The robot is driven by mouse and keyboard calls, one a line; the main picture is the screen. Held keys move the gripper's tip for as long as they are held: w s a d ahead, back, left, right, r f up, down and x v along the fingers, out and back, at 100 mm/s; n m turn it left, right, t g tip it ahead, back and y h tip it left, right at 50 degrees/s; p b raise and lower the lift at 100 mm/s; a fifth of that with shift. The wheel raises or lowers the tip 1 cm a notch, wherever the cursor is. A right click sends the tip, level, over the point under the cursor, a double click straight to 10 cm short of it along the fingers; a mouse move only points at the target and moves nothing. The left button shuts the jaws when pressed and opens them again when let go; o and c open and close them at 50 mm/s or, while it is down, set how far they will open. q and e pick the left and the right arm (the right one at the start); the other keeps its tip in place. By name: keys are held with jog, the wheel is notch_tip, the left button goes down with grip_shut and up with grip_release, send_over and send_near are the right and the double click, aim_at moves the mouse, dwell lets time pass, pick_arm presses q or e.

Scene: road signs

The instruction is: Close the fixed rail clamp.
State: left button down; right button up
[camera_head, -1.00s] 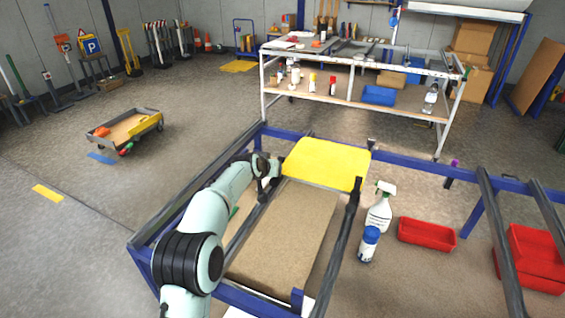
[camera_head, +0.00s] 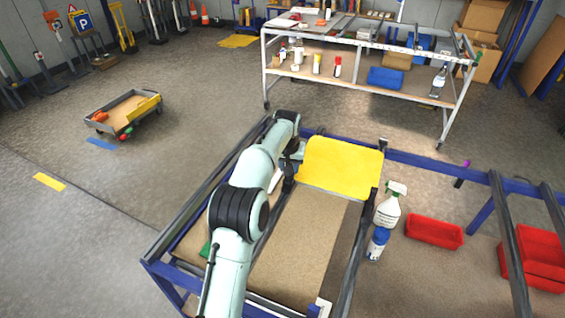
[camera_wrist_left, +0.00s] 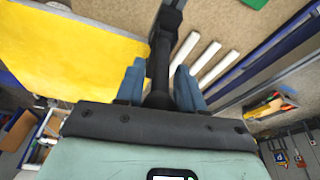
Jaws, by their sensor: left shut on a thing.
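A black clamp (camera_head: 288,180) sits on the dark rail at the left edge of the yellow panel (camera_head: 340,167). My left gripper (camera_head: 296,151) is at this clamp, beside the panel, and my arm partly hides it. In the left wrist view, the blue fingers of my left gripper (camera_wrist_left: 160,84) stand on both sides of the clamp's black bar (camera_wrist_left: 161,60) and are shut on it. The yellow panel (camera_wrist_left: 70,50) fills the left of that view. I cannot tell the clamp's exact position. My right gripper is not in view.
The blue frame (camera_head: 420,163) surrounds the work area, with a brown board (camera_head: 310,240) below the panel. A spray bottle (camera_head: 391,208), a blue-capped can (camera_head: 377,243) and red bins (camera_head: 434,231) stand to the right. A white shelf table (camera_head: 350,80) is behind.

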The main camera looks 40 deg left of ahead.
pick_arm(q)
jog(key=shift+w+a+f+g, duration=0.1)
jog(key=shift+w+g, duration=0.3)
jog(key=shift+g, duration=0.4)
jog(key=shift+w+f+g+h, duration=0.1)
jog(key=shift+g+h, duration=0.2)
jog(key=c, duration=0.8)
grip_release()
